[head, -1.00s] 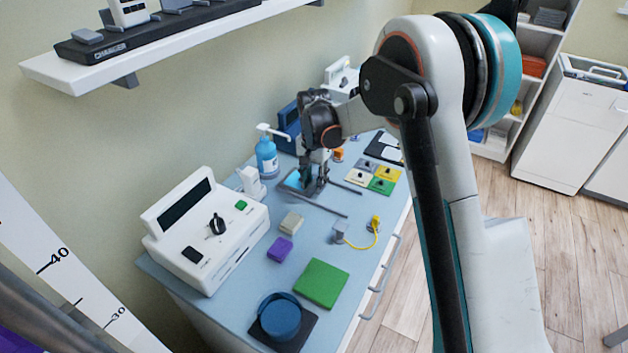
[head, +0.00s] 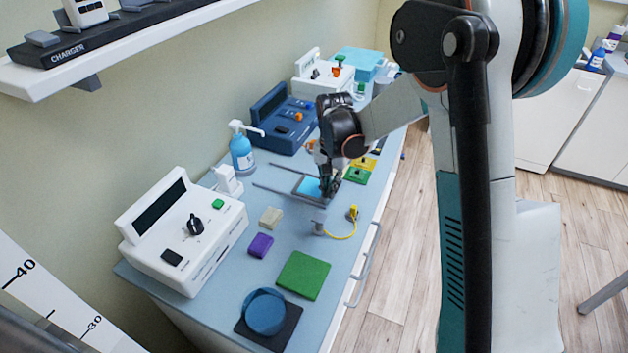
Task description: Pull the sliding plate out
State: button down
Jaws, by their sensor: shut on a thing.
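The sliding plate (head: 308,186) is a light-blue square on two thin dark rails (head: 272,190) on the blue-grey worktop. It sits at the right-hand, front end of the rails, and the rails lie bare to its left. My gripper (head: 328,188) points down at the plate's right side and is shut on it. The fingers hide the grasped part and part of the plate's right edge.
Colored pads (head: 357,175) lie just right of my gripper. A yellow cable plug (head: 353,212) is in front. A blue pump bottle (head: 241,152) and a dark-blue device (head: 283,118) stand behind. The worktop's front edge with its handles (head: 365,265) is close on the right.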

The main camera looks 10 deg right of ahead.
jog(key=c, duration=1.7)
grip_release()
notch_tip(320, 180, up, 12)
